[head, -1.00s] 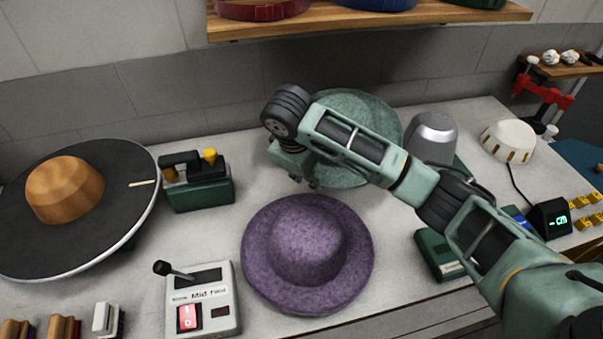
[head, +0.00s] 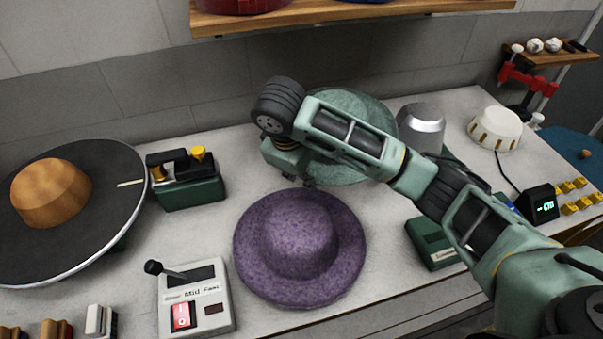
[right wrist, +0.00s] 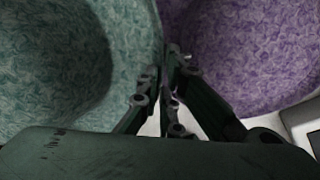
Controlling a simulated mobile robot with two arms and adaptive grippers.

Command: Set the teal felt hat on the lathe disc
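The teal felt hat (head: 352,106) lies at the back of the bench, partly hidden behind my right arm. It fills the left of the right wrist view (right wrist: 125,35). My right gripper (head: 308,182) points down at the hat's near left edge. In the right wrist view its fingers (right wrist: 170,62) are closed together at the teal brim's edge, with the brim running in between the tips. The lathe disc (head: 105,215) is a wide black tilted disc with a pale rim at the left; a wooden hat block (head: 50,192) sits on it. My left gripper is out of view.
A purple felt hat (head: 300,245) lies in front of the teal one. A green device with yellow knob (head: 188,180) and a lever control box (head: 197,298) stand between disc and hats. A metal dome (head: 421,128) and a white dome (head: 495,130) stand right. A wooden shelf (head: 300,20) hangs above.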

